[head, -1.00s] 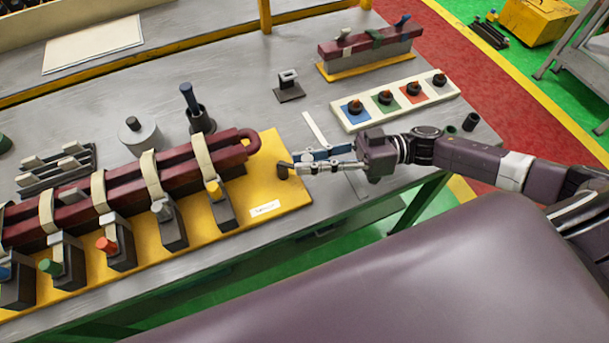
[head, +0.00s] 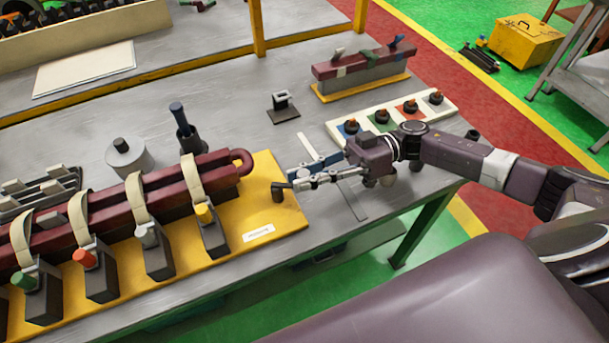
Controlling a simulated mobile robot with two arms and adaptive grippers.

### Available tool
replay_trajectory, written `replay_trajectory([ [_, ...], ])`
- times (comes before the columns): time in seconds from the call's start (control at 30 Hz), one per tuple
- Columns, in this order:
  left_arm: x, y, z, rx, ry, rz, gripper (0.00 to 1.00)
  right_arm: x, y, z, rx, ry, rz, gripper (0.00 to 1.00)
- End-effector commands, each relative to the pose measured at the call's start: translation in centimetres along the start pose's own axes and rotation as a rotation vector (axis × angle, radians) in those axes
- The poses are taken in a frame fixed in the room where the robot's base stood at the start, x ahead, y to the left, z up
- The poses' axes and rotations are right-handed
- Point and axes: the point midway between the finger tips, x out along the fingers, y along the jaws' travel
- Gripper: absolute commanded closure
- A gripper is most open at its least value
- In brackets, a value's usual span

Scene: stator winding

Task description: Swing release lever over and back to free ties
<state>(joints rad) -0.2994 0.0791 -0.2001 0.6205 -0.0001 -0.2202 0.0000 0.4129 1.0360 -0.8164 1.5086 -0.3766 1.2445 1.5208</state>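A maroon coil (head: 110,207) lies on a yellow base plate (head: 285,215). Cream ties (head: 192,178) loop around it. They run down to dark blocks with coloured knobs, including yellow (head: 204,213), grey (head: 147,236), red (head: 84,257) and green (head: 23,281). A short dark post (head: 278,191), apparently the release lever, stands at the plate's right end. My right gripper (head: 297,182) points left with its fingertips at the post's top. I cannot tell whether they touch or grip it. My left gripper is out of view.
A blue-and-white tool (head: 322,162) and a thin grey strip (head: 352,200) lie near my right gripper. Behind are a pale tray with coloured squares (head: 448,107), a small maroon block assembly (head: 362,72), a dark cup (head: 190,141) and a grey cylinder (head: 127,157).

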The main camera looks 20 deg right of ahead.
Motion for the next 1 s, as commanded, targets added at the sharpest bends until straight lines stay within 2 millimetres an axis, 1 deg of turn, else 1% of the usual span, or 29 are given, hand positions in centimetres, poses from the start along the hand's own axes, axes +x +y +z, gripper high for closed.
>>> replay_trajectory([
  [0.03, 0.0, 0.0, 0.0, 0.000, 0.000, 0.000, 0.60, 0.0, 0.0, 0.0, -0.001, 0.000, 0.001, 0.76],
  [0.1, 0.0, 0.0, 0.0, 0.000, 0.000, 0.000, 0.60, 0.0, 0.0, 0.0, -0.001, 0.000, 0.001, 0.68],
  [0.13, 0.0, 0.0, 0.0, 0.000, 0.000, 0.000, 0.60, 0.0, 0.0, 0.0, -0.001, 0.000, 0.001, 0.66],
  [0.37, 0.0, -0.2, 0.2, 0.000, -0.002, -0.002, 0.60, 0.0, 0.0, 0.0, 0.000, 0.001, 0.001, 0.66],
  [0.47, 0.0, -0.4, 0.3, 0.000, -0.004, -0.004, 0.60, 0.0, -0.1, -0.4, -0.002, 0.001, 0.000, 0.66],
  [0.57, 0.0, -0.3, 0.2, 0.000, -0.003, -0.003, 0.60, 0.0, -0.5, -1.5, -0.003, 0.001, 0.000, 0.66],
  [0.8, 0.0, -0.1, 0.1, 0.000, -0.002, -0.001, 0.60, -0.1, -1.8, -6.0, -0.004, 0.000, 0.001, 0.66],
  [1.0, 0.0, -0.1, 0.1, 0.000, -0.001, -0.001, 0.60, -0.1, -2.7, -8.7, -0.002, 0.000, 0.001, 0.66],
])
